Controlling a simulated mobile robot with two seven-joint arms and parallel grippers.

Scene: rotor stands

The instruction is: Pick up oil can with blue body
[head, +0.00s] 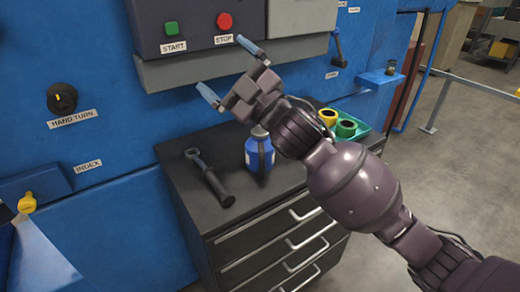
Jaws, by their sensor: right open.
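The oil can with the blue body (254,154) stands upright on the black top of a drawer cabinet (206,224). Its upper right part is hidden behind my right wrist and forearm. My right gripper (226,70) is open and empty. Its two bluish fingertips point up and left in front of the grey panel below the START and STOP buttons. In the picture it sits above the oil can and apart from it. My left gripper is not in view.
A wrench-like tool with a black handle (211,178) lies left of the can. A green tray (362,133) with yellow and green ring-like parts is at the back right. A blue machine wall (110,150) with knobs and buttons rises behind. Open floor (440,180) lies right.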

